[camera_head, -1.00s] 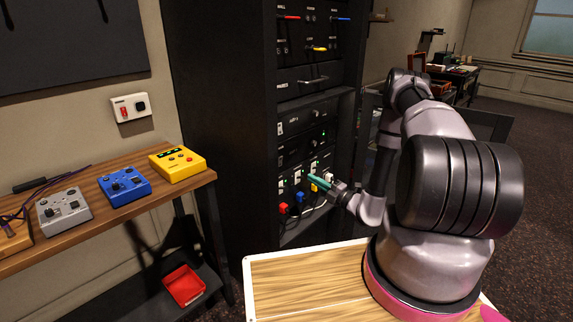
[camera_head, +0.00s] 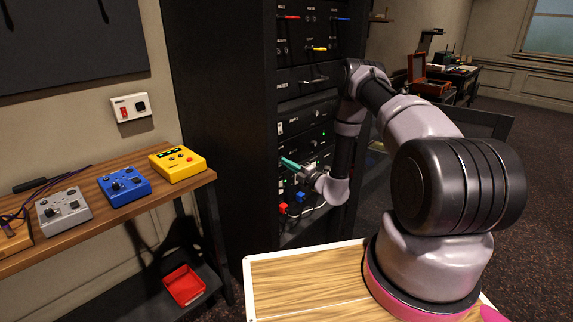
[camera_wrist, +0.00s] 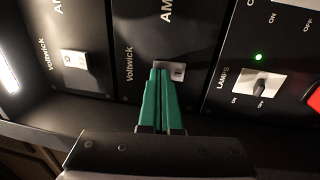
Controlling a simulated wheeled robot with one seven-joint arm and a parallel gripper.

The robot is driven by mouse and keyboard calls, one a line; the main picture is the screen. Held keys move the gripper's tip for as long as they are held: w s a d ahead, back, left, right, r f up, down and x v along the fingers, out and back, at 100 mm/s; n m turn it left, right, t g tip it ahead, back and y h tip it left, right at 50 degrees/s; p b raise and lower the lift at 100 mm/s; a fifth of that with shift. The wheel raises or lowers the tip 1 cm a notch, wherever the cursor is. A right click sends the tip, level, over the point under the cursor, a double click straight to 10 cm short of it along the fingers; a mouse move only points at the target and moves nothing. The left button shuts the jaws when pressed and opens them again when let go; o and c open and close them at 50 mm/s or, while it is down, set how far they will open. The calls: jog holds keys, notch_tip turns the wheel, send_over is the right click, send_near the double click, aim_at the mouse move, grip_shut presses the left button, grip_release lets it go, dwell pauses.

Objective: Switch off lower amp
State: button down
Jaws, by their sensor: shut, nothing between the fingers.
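The lower amp (camera_head: 320,147) is a black panel in the tall rack, below the upper amp (camera_head: 318,118). In the wrist view, which is turned sideways, the lower amp (camera_wrist: 137,30) is the middle panel, with a small pale switch (camera_wrist: 177,70). My gripper (camera_wrist: 162,74) has its teal fingers shut together and empty, with the tips right beside that switch and partly covering it. I cannot tell whether they touch it. In the head view my gripper (camera_head: 287,162) is at the left side of the rack front.
The upper amp's switch (camera_wrist: 75,60) is on the left panel in the wrist view. A lamps panel with a lit green light (camera_wrist: 259,57) and a switch (camera_wrist: 258,85) is on the right. Red and blue plugs (camera_head: 284,208) sit below my gripper. A wooden bench (camera_head: 207,178) stands left.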

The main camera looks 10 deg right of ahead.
jog(key=shift+w+a, duration=0.15)
